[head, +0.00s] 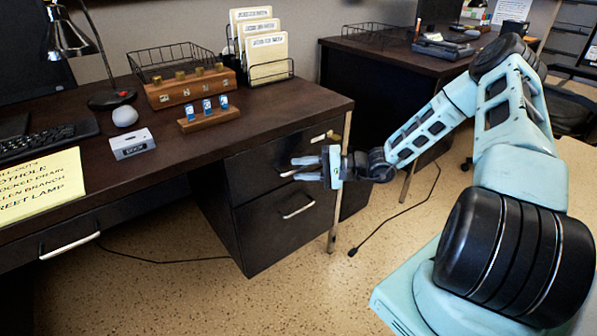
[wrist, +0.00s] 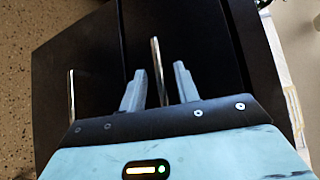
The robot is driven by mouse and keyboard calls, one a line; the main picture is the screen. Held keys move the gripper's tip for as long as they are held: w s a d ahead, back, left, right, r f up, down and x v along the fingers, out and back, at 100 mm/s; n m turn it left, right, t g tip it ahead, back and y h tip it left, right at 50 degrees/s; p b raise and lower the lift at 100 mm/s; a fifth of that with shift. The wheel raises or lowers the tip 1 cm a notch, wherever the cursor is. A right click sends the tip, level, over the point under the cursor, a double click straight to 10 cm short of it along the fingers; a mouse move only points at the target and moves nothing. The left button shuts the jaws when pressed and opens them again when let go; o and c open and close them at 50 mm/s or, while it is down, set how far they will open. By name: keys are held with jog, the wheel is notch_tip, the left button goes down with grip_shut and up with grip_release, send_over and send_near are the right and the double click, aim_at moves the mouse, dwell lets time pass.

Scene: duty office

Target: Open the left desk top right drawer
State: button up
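The left desk (head: 215,130) has a dark pedestal on its right with two drawers. The top right drawer (head: 250,170) looks shut, flush with the drawer below (head: 265,225). My gripper (head: 304,168) is in front of the top drawer, hiding part of its handle. In the wrist view the top drawer (wrist: 200,45) shows its silver bar handle (wrist: 156,65) between the two fingers of my gripper (wrist: 159,85). The fingers are apart, with a gap visible on each side of the bar. The lower drawer's handle (wrist: 70,95) is outside the fingers, to the left.
A metal desk leg (head: 338,205) stands close beside my gripper. A second desk (head: 395,62) is behind, and a black cable (head: 400,210) lies on the floor. The desktop holds a lamp, wooden stamp racks (head: 190,90) and a file holder (head: 267,55). Floor before the drawers is clear.

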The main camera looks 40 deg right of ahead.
jog(key=shift+w+a+f, duration=0.1)
jog(key=shift+w+a, duration=0.35)
jog(key=shift+a, duration=0.05)
grip_shut()
jog(key=shift+s, duration=0.1)
